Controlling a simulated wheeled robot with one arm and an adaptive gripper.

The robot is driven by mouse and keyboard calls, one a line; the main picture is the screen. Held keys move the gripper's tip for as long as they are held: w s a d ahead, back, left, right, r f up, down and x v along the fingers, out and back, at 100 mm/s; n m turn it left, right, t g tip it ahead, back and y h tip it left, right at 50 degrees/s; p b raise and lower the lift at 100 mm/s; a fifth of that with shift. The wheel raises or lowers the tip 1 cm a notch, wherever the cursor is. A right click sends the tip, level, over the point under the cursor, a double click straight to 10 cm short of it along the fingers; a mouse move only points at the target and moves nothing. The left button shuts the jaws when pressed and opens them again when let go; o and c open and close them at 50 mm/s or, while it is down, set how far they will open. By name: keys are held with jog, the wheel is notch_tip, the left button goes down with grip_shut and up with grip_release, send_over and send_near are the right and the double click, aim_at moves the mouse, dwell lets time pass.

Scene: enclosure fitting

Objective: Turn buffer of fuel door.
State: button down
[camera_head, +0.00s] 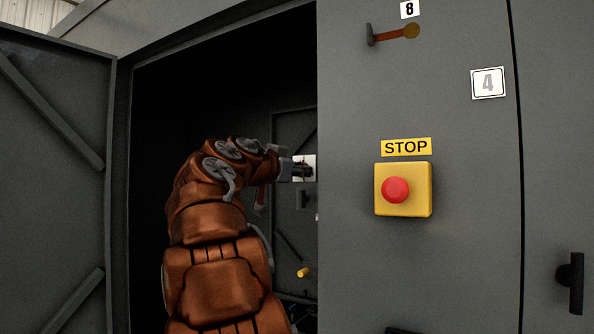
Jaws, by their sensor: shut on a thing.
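My brown arm reaches through the open doorway into the dark enclosure. My gripper (302,171) is at its end, pointing right, and only its near part shows. The edge of the grey front panel hides the fingertips and what they are shut on. I cannot tell from this view whether that is the buffer of the fuel door. A grey inner panel (283,133) with a diagonal bar stands behind the gripper. A small yellow cylinder (304,272) shows lower down, apart from the gripper.
An open grey door (50,150) with diagonal braces is at the left. Another black handle (575,283) is far right.

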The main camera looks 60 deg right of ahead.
jog(key=shift+n, duration=0.3)
jog(key=shift+s+r+n+p, duration=0.15)
jog(key=shift+n+p, duration=3.3)
jog(key=shift+n, duration=2.3)
jog(key=shift+s+r+n+p, duration=0.1)
jog(key=shift+n+p, duration=3.3)
jog(key=shift+n, duration=2.35)
jog(key=shift+f, duration=0.1)
jog(key=c, duration=0.9)
grip_release()
jog(key=shift+o, duration=0.2)
jog(key=a, duration=1.2)
jog(key=shift+s, duration=0.2)
